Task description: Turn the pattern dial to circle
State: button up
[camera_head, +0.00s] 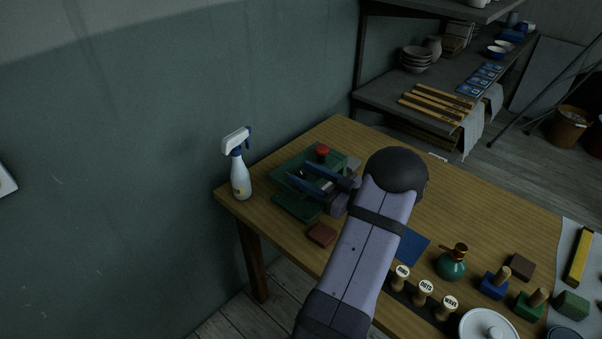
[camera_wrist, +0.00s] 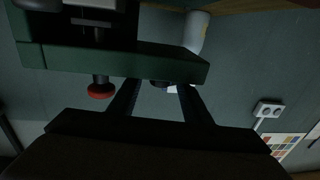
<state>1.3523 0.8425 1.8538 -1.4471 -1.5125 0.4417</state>
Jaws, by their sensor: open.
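A dark green machine (camera_head: 292,206) with a red button (camera_head: 322,150) stands near the back left of the wooden table. In the wrist view the machine (camera_wrist: 150,62) fills the top and looks upside down, with its red button (camera_wrist: 100,90) to the left. My gripper (camera_head: 304,174) is over the machine, its two fingers apart. In the wrist view a small dark round part (camera_wrist: 160,84) shows between the fingertips (camera_wrist: 159,89); it may be the pattern dial. I cannot tell whether the fingers touch it. No dial marking or setting is readable.
A white spray bottle (camera_head: 240,175) stands left of the machine. A red-brown block (camera_head: 322,234) lies in front.

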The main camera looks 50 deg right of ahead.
aim_at(305, 174)
jog(key=shift+s+d+b, duration=0.2)
jog(key=shift+s+b, duration=0.1)
jog(key=shift+s, duration=2.25)
